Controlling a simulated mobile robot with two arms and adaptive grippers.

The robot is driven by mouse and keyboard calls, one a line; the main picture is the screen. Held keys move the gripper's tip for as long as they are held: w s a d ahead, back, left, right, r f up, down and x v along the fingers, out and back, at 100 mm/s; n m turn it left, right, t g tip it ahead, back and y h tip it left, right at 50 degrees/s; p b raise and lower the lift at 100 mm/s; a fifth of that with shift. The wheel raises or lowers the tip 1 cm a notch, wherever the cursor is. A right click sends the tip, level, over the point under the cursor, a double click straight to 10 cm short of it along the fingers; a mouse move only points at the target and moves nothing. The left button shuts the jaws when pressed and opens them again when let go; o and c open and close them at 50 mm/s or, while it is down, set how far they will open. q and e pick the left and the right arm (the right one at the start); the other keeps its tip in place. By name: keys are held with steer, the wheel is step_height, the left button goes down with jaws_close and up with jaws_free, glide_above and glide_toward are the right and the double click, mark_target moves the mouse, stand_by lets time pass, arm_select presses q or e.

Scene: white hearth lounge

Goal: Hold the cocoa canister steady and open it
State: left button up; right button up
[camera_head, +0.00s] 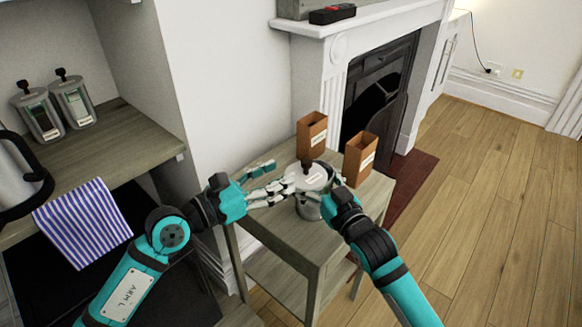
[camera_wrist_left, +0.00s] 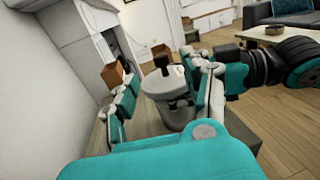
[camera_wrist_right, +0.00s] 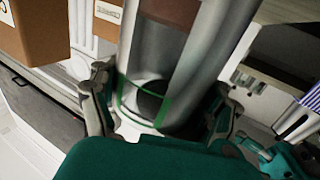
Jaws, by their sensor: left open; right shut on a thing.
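The cocoa canister (camera_head: 309,208) stands on a small grey wooden table (camera_head: 262,238), with a pale lid (camera_head: 308,178) and a dark knob on top. In the left wrist view the canister (camera_wrist_left: 166,88) stands upright between the fingers. My left gripper (camera_head: 280,178) is open at lid height, its fingers reaching from the left towards the lid. My right gripper (camera_head: 328,186) is shut on the canister body from the right. In the right wrist view its fingers flank the clear body (camera_wrist_right: 160,85), which has a green-edged dark patch. The far finger contacts are hidden.
Two open brown boxes, one at the back (camera_head: 312,134) and one at the right (camera_head: 360,158), stand close behind the canister. Two similar canisters (camera_head: 40,113), a kettle (camera_head: 18,178) and a striped towel (camera_head: 82,222) are at the left. A fireplace (camera_head: 375,92) is behind.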

arm_select(q)
steer(key=shift+s+a, duration=0.35)
steer(key=shift+s, duration=0.05)
arm_select(e)
steer(key=o, duration=1.7)
steer(key=shift+s, duration=0.1)
